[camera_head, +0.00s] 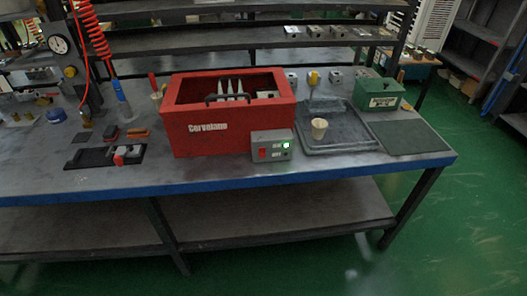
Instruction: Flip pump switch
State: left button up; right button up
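A small grey control box (273,138) stands at the front edge of the table, against the front right corner of a red bin. It has a red switch (262,154) on its left and a lit green lamp (285,145) on its right, with small labels between them. The switch's exact tilt is too small to tell. Neither of my grippers shows in this view.
The red bin (190,138) holds white pointed parts. A dark tray (350,139) with a beige cup (319,128) lies to the right, near a green box (378,93) and a flat dark mat (408,137). A gauge fixture (62,50) stands left.

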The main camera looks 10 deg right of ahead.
aim_at(262, 150)
jog(key=z, duration=0.55)
jog(key=k, duration=1.35)
jog(key=i, duration=0.55)
jog(key=u, duration=1.05)
jog(key=i, duration=0.85)
jog(key=u, duration=0.15)
